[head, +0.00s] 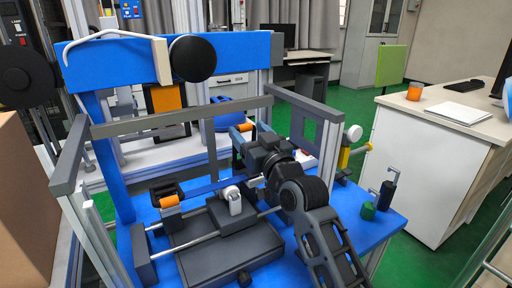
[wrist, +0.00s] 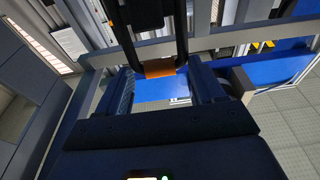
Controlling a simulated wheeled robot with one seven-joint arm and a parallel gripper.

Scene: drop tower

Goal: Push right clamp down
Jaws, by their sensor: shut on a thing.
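The right clamp's orange handle grip (head: 244,127) shows at the far end of my arm in the head view. In the wrist view the orange grip (wrist: 160,69) sits on a black U-shaped bracket between the fingertips. My gripper (head: 238,143) is at this handle, its fingers (wrist: 162,80) on either side of it, shut on it. My arm hides most of the right clamp's base in the head view. A second clamp with an orange grip (head: 169,201) stands to the left on the blue table (head: 377,226).
A dark sliding fixture (head: 225,240) on rails lies in front of the clamps. Grey frame bars (head: 180,119) cross above the table, with uprights at both sides. A green knob (head: 367,211) and an L-shaped handle (head: 388,190) stand at the right corner.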

